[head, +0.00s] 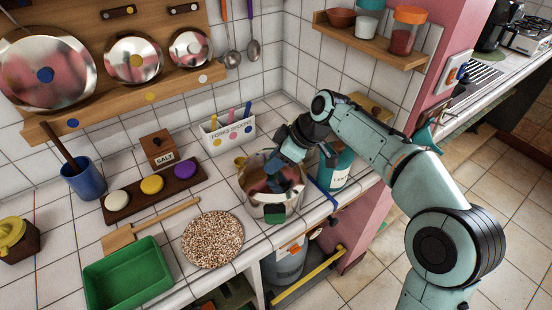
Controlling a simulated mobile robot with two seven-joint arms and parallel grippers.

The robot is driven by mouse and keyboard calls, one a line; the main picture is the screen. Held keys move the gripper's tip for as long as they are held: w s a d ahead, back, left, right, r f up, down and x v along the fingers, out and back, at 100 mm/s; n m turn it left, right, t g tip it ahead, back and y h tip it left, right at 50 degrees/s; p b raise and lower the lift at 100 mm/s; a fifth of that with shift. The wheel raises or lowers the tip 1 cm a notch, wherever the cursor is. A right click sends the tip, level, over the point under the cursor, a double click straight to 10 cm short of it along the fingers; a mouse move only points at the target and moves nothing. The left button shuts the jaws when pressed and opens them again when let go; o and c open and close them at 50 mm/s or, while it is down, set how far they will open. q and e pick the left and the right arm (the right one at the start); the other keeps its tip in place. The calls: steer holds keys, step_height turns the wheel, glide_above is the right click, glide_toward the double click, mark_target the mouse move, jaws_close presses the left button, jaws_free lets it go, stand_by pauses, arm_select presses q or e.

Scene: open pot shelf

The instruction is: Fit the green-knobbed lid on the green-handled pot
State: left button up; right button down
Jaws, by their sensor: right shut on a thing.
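The green-handled pot (266,209) stands near the counter's right edge, with a green handle on its front side. My right gripper (282,172) points down over the pot and is shut on the green-knobbed lid (254,177), a shiny metal disc at the pot's mouth. The knob is hidden by the fingers, and I cannot tell whether the lid rests on the rim or is slightly above it. My left gripper is not in view.
A teal canister (333,170) stands close to the pot's right, and a white utensil box (228,134) is behind it. A speckled round mat (212,239) and green tray (128,275) lie left. Lids with other knobs hang on the wall rack (110,100).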

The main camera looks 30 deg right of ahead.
steer(key=shift+f+b, duration=0.3)
steer(key=shift+f, duration=0.1)
stand_by(0.5)
steer(key=c, duration=0.7)
jaws_free()
steer(key=shift+o, duration=0.2)
steer(key=p+v, duration=0.1)
steer(key=v, duration=1.2)
steer(key=shift+r+p, duration=0.2)
steer(key=shift+p, duration=0.2)
steer(key=shift+s, duration=0.1)
